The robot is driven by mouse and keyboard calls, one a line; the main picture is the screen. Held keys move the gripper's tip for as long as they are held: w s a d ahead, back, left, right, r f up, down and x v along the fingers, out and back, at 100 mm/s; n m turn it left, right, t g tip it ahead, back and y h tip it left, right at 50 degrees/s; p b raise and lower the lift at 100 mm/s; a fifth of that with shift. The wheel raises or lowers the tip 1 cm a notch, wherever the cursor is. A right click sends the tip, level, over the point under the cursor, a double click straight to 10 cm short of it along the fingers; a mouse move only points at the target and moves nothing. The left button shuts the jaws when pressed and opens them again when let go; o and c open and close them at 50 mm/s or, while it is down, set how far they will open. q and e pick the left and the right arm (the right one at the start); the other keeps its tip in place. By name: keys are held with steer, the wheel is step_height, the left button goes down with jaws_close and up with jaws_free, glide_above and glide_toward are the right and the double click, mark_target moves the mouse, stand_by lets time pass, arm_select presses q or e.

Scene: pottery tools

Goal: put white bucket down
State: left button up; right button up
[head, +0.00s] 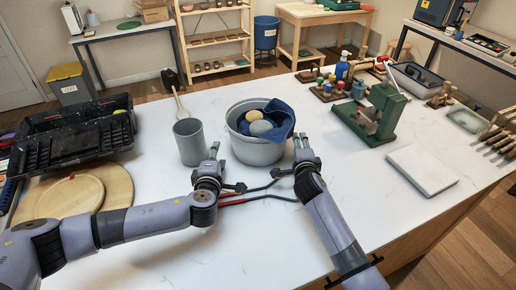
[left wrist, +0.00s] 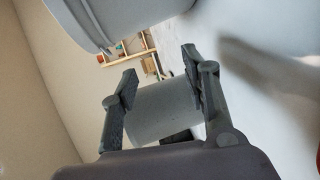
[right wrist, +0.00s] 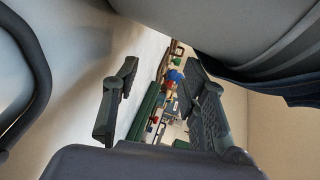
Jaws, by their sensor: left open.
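The white bucket (head: 258,152) stands upright on the white table, holding a dark blue cloth (head: 280,119) and rounded stone-like lumps (head: 256,124). My left gripper (head: 227,167) is open at the bucket's left front, with its fingers apart and empty. In the left wrist view the bucket (left wrist: 125,15) is above the fingers, and a grey cup (left wrist: 162,110) shows beyond them. My right gripper (head: 288,155) is open at the bucket's right front. In the right wrist view the bucket (right wrist: 225,22) fills the top, outside the fingers. I cannot tell whether either gripper touches it.
The grey cup (head: 190,142) stands close left of the bucket, with a wooden mallet (head: 179,103) behind. A black tray (head: 72,140) and round wooden boards (head: 68,198) lie at left. A green device (head: 372,118) and pale slab (head: 421,170) are at right. Red-handled tools (head: 245,199) lie in front.

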steer(key=v, duration=0.7)
stand_by(0.3)
